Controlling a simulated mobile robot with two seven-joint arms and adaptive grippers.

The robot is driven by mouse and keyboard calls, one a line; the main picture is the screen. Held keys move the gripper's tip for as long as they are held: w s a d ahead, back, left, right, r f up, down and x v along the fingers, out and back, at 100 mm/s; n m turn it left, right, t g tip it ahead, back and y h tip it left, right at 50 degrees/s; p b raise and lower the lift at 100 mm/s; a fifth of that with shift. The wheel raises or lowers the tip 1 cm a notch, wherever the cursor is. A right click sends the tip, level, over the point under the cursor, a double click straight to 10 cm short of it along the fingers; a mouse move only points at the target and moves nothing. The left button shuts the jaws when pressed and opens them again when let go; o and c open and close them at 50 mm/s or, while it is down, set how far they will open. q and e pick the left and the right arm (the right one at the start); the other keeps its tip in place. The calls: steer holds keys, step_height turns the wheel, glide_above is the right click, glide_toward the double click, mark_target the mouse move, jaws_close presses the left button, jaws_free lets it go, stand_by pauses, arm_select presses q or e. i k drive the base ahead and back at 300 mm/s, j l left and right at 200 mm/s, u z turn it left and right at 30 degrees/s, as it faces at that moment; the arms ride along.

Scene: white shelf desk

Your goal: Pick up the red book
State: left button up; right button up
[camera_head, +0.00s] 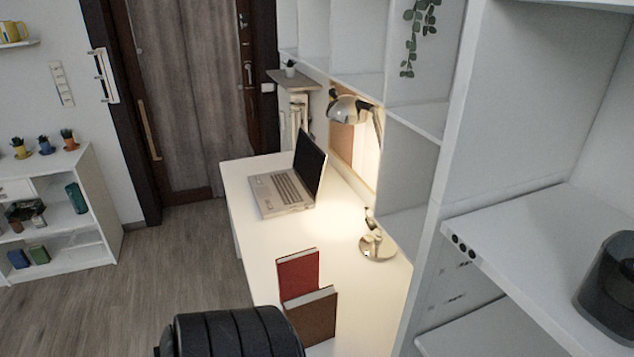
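The red book (298,273) stands upright on the white desk (257,231), near its front part. A brown book (312,316) stands upright just in front of it and covers its lower right part. A black ribbed part of my own arm shows at the bottom edge, left of the brown book. Neither gripper's fingers show in the head view, and nothing is seen touching the red book.
An open laptop (283,190) sits farther back on the desk. A lit metal desk lamp (378,246) stands at the desk's right side. White shelving (510,150) rises close on the right, with a dark round object (610,285) on it. Floor on the left is clear.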

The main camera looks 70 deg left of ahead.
mark_target(299, 273)
steer(key=u, duration=0.4)
steer(key=i+l+u, duration=0.1)
steer(key=u, duration=0.25)
steer(key=l+u, duration=0.2)
steer(key=u, duration=1.5)
